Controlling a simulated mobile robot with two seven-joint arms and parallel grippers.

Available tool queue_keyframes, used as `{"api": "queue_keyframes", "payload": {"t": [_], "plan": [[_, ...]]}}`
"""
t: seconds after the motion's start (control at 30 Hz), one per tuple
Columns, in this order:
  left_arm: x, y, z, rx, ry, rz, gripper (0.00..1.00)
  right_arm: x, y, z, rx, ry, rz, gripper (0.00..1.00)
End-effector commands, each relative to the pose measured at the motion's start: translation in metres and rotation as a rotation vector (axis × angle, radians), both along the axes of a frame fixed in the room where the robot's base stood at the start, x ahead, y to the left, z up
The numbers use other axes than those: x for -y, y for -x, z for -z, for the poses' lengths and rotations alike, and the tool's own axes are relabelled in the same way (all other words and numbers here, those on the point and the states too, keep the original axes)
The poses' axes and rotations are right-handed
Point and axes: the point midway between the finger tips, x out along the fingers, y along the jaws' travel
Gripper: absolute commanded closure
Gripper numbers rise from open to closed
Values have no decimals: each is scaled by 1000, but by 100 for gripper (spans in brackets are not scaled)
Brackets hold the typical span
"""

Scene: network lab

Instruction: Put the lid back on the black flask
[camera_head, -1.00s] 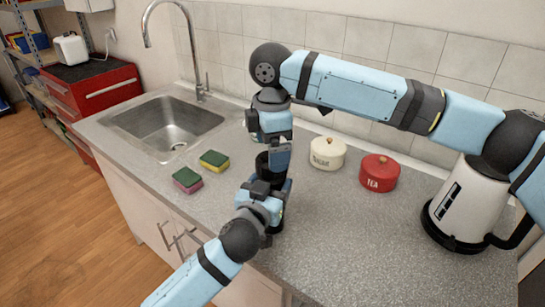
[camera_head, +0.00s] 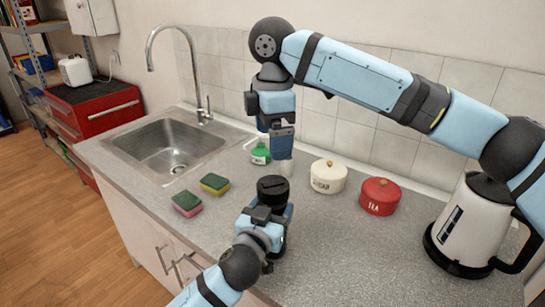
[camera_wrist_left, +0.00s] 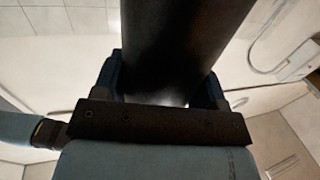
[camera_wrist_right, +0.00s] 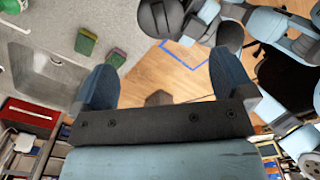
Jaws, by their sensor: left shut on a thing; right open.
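The black flask (camera_head: 272,201) is upright in my left gripper (camera_head: 268,214), which is shut around its body near the front of the counter. The flask's dark side fills the middle of the left wrist view (camera_wrist_left: 175,45). A black lid (camera_head: 272,185) with a raised bar appears to sit on the flask's top; I cannot tell if it is fully seated. My right gripper (camera_head: 282,140) is open, above and behind the flask and apart from it. Its spread fingers hold nothing in the right wrist view (camera_wrist_right: 160,95).
A green bottle (camera_head: 260,154) and a pale cylinder (camera_head: 284,167) stand behind the flask. A cream pot (camera_head: 328,177), red tea pot (camera_head: 379,197) and kettle (camera_head: 470,225) are to the right. Two sponges (camera_head: 187,203) and the sink (camera_head: 168,150) are left. The front right counter is clear.

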Motion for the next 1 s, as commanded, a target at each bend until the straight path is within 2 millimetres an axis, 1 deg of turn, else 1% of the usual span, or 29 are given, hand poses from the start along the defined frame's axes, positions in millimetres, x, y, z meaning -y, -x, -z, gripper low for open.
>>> {"api": "queue_keyframes", "payload": {"t": [0.03,0.1,0.23,0.37,0.6,0.63,0.67,0.7,0.73,0.77,1.0], "plan": [[0,0,-1,1,0,0,100,-1,0,-11,2,-1,0,0],[0,0,-1,1,0,0,100,-1,0,-22,1,-1,0,0],[0,0,-1,2,1,0,100,-1,0,-36,-1,0,-1,0],[0,0,-1,2,1,0,100,0,0,-42,0,-1,-1,0],[0,0,-1,2,1,0,100,0,0,-42,0,0,-1,0],[0,0,-1,2,1,0,32,0,0,-42,0,0,-1,0],[0,0,-1,2,1,0,25,0,0,-42,0,0,0,0],[0,0,-1,2,1,0,16,0,0,-42,0,0,0,0],[0,0,-1,2,1,0,9,0,0,-42,0,0,0,0],[0,0,-1,2,1,0,5,0,0,-42,0,0,0,0],[0,0,-1,1,0,0,5,0,0,-42,0,0,0,0]]}}
